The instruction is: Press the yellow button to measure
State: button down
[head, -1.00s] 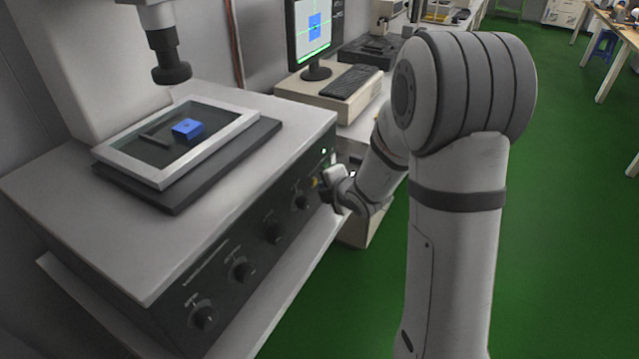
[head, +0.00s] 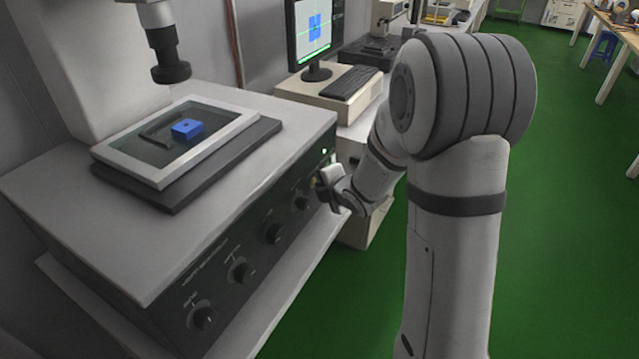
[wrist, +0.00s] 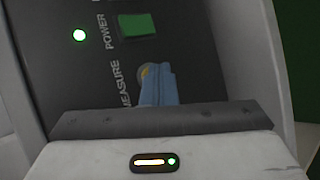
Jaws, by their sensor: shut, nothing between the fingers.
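The yellow button (wrist: 144,73) shows in the wrist view beside the word MEASURE on the dark front panel (wrist: 70,70). It is partly hidden behind the fingertips of my gripper (wrist: 160,80). The blue-tipped fingers are shut with nothing between them, and their tips overlap the button; I cannot tell if they press it. In the head view my gripper (head: 324,186) is at the far right end of the machine's front panel. A blue block (head: 187,129) lies on the glass stage (head: 150,172) under the dark lens (head: 171,73).
A green POWER switch (wrist: 136,25) and a lit green lamp (wrist: 79,35) are near the button. Several black knobs (head: 240,271) line the panel. A monitor (head: 315,35) and keyboard (head: 348,82) stand behind. Green floor (head: 560,230) is open at the right.

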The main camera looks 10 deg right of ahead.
jog(key=shift+d, duration=0.1)
jog(key=shift+s+d, duration=0.45)
jog(key=shift+d, duration=0.1)
jog(key=s+d, duration=0.1)
jog(key=d, duration=0.1)
jog(key=s+d, duration=0.2)
dwell(0.4)
dwell(0.6)
